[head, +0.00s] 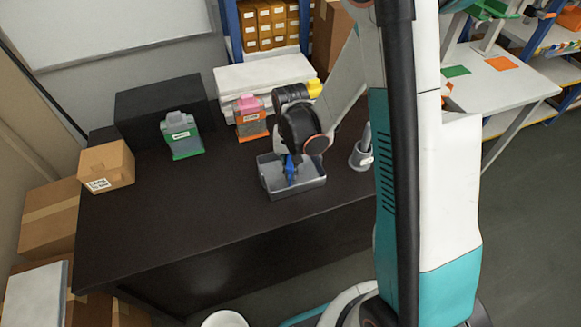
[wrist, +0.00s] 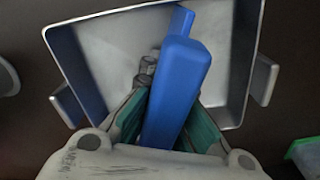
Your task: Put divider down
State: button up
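A blue divider (wrist: 178,90) stands out between the teal fingers of my gripper (wrist: 168,110) in the wrist view. The fingers press on it from both sides. In the head view the divider (head: 290,172) is a small blue piece under my gripper (head: 289,160), inside the outline of a grey metal bin (head: 308,185). The bin also shows in the wrist view (wrist: 240,60), open, with side handles. Small grey cylindrical parts (wrist: 148,66) show beside the divider. I cannot tell whether the divider touches the bin floor.
The bin stands on a dark table (head: 225,205). A grey-green container (head: 182,135) and a pink-orange container (head: 250,117) stand behind it to the left. A grey cup-like holder (head: 361,155) is close on the right. A cardboard box (head: 106,167) sits far left. The table's front left is clear.

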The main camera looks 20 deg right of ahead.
jog(key=o, duration=0.5)
jog(key=shift+c, duration=0.2)
notch_tip(320, 180, up, 13)
jog(key=p, duration=0.4)
jog(key=shift+f+p, duration=0.2)
jog(key=shift+p, duration=0.2)
jog(key=s+r+n+t, duration=0.4)
jog(key=s+r+t, duration=0.3)
jog(key=s+r, duration=0.8)
jog(key=shift+r, duration=0.95)
